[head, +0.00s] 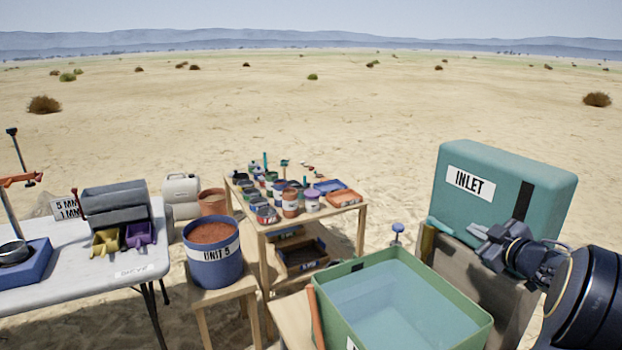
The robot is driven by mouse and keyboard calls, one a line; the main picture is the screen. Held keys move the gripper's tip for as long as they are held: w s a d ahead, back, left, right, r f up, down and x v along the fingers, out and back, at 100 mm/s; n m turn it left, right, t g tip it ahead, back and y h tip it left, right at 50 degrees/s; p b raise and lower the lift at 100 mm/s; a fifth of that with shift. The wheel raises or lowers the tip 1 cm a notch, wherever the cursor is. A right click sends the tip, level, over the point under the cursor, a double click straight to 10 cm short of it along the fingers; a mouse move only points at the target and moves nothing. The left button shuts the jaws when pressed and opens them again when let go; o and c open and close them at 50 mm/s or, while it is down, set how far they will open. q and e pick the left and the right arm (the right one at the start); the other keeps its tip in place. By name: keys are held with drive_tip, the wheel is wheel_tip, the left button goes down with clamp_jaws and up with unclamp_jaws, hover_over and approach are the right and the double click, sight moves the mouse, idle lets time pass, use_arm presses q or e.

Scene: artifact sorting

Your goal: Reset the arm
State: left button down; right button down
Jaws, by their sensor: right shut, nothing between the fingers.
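My right gripper (487,240) comes in from the right edge on my dark arm. It is shut, with nothing visible between its fingers. It is in front of the lower part of the teal INLET box (535,185) and above the right rear side of the green water basin (325,300). I cannot tell whether it touches the box. My left gripper is not in view.
A blue UNIT 5 bucket (213,270) of reddish soil stands on a small wooden stool. A wooden table (345,215) behind it holds several jars and trays. A white table (90,275) at left carries grey, yellow and purple bins. Open sand lies beyond.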

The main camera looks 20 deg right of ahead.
drive_tip(key=s+a+r+m+g+h, duration=0.2)
drive_tip(key=a+r+m+h, duration=0.15)
drive_tip(key=a+m, duration=0.45)
drive_tip(key=s+a+f+g+y, duration=0.2)
drive_tip(key=s+a+f+y, duration=0.1)
drive_tip(key=a, duration=0.8)
drive_tip(key=s+a+f+n+g+y, duration=0.1)
drive_tip(key=s+a+f+g+y, duration=0.2)
drive_tip(key=s+a+f, duration=0.3)
drive_tip(key=s+a+f+g+y, duration=0.2)
drive_tip(key=s+a, duration=0.6)
drive_tip(key=a, duration=0.8)
wheel_tip(320, 180, down, 3)
drive_tip(key=shift+s+f+n+g+y, duration=0.2)
drive_tip(key=shift+n+g+y, duration=0.15)
drive_tip(key=shift+y, duration=0.8)
